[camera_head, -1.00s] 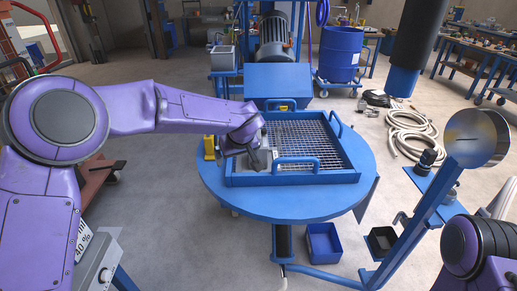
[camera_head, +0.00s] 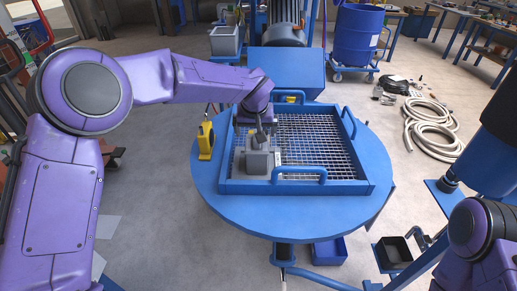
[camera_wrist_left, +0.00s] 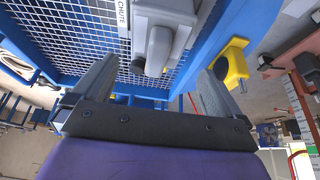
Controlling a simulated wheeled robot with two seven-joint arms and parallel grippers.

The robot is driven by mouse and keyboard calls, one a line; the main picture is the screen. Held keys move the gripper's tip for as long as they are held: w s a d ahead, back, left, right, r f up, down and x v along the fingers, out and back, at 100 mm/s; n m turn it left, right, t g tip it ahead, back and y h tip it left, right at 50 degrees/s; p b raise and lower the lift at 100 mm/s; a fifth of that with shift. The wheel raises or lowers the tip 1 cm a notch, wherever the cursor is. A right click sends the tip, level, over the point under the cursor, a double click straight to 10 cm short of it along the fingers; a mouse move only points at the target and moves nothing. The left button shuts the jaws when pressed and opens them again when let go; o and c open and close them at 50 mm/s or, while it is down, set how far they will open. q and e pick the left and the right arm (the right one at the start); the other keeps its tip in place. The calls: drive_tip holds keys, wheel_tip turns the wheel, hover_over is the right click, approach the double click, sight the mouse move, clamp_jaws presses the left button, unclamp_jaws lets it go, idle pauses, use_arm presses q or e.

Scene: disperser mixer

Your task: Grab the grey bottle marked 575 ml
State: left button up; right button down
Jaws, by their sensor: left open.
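A grey bottle-like object (camera_head: 258,162) stands on the wire grid at the left side of the blue tray (camera_head: 300,187). Its 575 ml mark cannot be read. My left gripper (camera_head: 257,138) is at its top in the head view, and the arm partly hides it. In the left wrist view my left gripper (camera_wrist_left: 158,68) is open, with its two fingers apart. The grey object (camera_wrist_left: 160,35) shows between and beyond the fingers, its rounded grey part towards me. I cannot tell whether the fingers touch it. My right gripper is out of view.
The tray sits on a round blue table (camera_head: 280,219). Blue handles (camera_head: 299,172) rise from the tray rim. The right part of the grid is clear.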

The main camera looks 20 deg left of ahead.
sight(257, 151)
use_arm(q)
drive_tip(key=x, duration=0.2)
drive_tip(key=p+x, duration=0.1)
drive_tip(key=x, duration=0.4)
drive_tip(key=shift+w+d+f, duration=0.2)
drive_tip(key=shift+d+f, duration=0.05)
drive_tip(key=shift+f, duration=0.15)
drive_tip(key=c, duration=1)
